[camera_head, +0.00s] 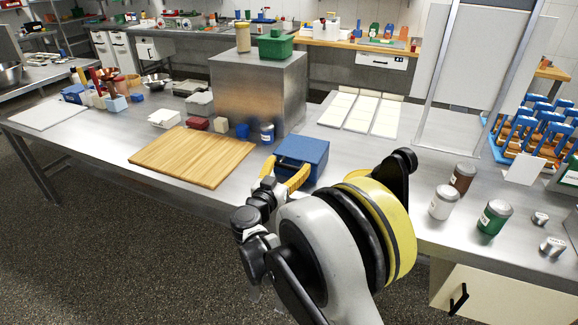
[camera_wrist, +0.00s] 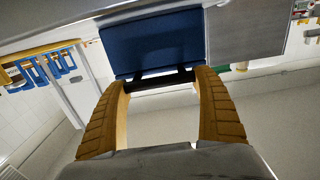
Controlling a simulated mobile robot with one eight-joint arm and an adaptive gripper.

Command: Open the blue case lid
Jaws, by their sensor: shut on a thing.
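The blue case (camera_head: 302,158) sits near the front edge of the metal table, and its lid looks down. My gripper (camera_head: 284,176) is at its front left side, with yellow fingers. In the wrist view the blue case (camera_wrist: 152,42) fills the top middle. A dark bar or handle (camera_wrist: 160,80) runs along its near edge. My gripper (camera_wrist: 164,80) has one finger at each end of this bar and is shut on it, with the fingers well apart. My arm hides part of the table's front in the head view.
A wooden board (camera_head: 193,157) lies to the left. A blue cup (camera_head: 242,131) and a jar (camera_head: 267,133) stand behind the case. A steel box (camera_head: 258,90) stands further back. White, brown and green jars (camera_head: 495,217) stand at the right. White panels (camera_head: 360,111) lie behind.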

